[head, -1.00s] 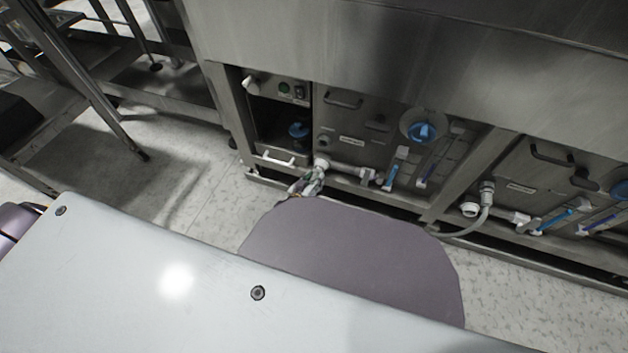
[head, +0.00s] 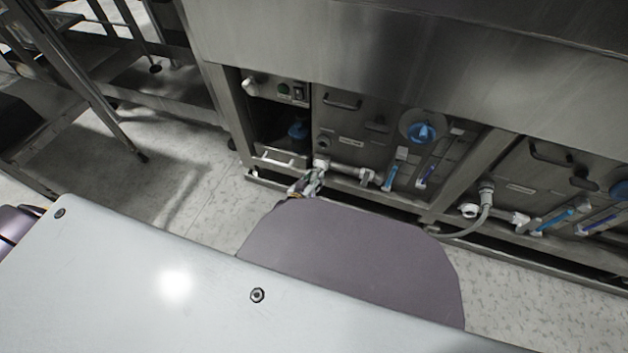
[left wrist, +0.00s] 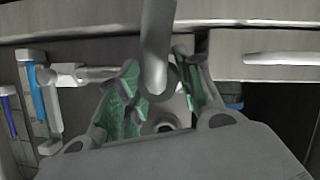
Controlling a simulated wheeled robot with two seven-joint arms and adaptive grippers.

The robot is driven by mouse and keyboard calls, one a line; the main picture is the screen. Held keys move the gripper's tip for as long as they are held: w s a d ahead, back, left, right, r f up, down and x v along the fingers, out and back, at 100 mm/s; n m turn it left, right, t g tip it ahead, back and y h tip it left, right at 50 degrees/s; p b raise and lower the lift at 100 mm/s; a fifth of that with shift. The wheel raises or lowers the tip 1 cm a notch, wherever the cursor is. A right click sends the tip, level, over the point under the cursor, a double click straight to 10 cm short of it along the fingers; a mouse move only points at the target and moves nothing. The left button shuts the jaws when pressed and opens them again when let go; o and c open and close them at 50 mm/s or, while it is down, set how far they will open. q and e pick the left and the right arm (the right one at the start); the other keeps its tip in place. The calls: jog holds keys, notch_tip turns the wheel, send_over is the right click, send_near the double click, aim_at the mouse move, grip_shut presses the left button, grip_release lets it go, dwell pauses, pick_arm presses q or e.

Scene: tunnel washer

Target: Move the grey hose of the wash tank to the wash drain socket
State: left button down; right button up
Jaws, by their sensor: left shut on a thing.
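The grey hose (left wrist: 156,45) comes down from the top of the left wrist view and ends between my left gripper's green-padded fingers (left wrist: 155,92). My left gripper is shut on it. In the head view my left gripper (head: 306,184) is small, just below the white pipe fitting (head: 322,163) at the left tank's front; my own body hides the area below. My right gripper is not in view.
Another grey hose (head: 484,216) hangs from a fitting on the right-hand tank, beside an open white socket (head: 469,210). A steel frame rail (head: 265,181) runs along the bottom. Speckled floor (head: 185,190) is clear at left.

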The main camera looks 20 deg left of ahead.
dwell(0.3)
pick_arm(q)
jog(key=c, duration=1.4)
grip_release()
jog(key=o, duration=0.5)
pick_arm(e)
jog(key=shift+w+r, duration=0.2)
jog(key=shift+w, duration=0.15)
pick_arm(q)
jog(key=v, duration=1.2)
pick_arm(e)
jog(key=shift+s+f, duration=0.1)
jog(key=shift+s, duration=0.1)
pick_arm(q)
jog(key=shift+f, duration=0.1)
